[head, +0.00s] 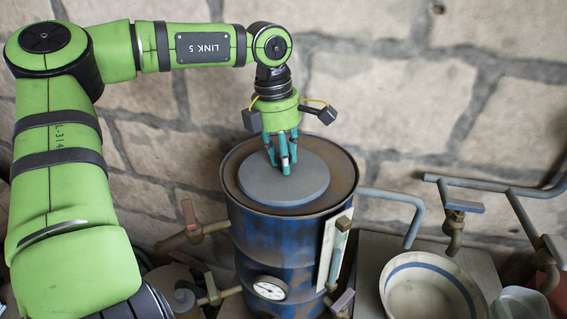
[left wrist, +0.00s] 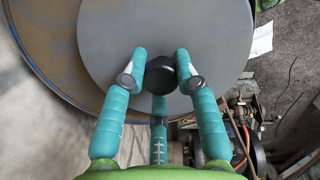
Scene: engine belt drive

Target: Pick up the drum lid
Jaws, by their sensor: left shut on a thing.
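The drum lid (head: 300,190) is a flat grey disc with a black knob (left wrist: 160,74) at its middle. It is level over the top of the blue, rust-stained drum (head: 255,235). In the left wrist view the lid (left wrist: 200,30) covers part of the drum's brown top and rim. I cannot tell whether it touches the drum or is slightly above it. My left gripper (head: 284,168) points straight down, its teal fingers shut around the knob. The fingers also show in the left wrist view (left wrist: 160,78). My right gripper is not in view.
A white bowl with a blue band (head: 425,290) stands at the lower right. Pipes with valves (head: 465,205) run along the stone wall on the right. A gauge (head: 270,288) and taps stick out from the drum's side. The space above the drum is clear except for my arm.

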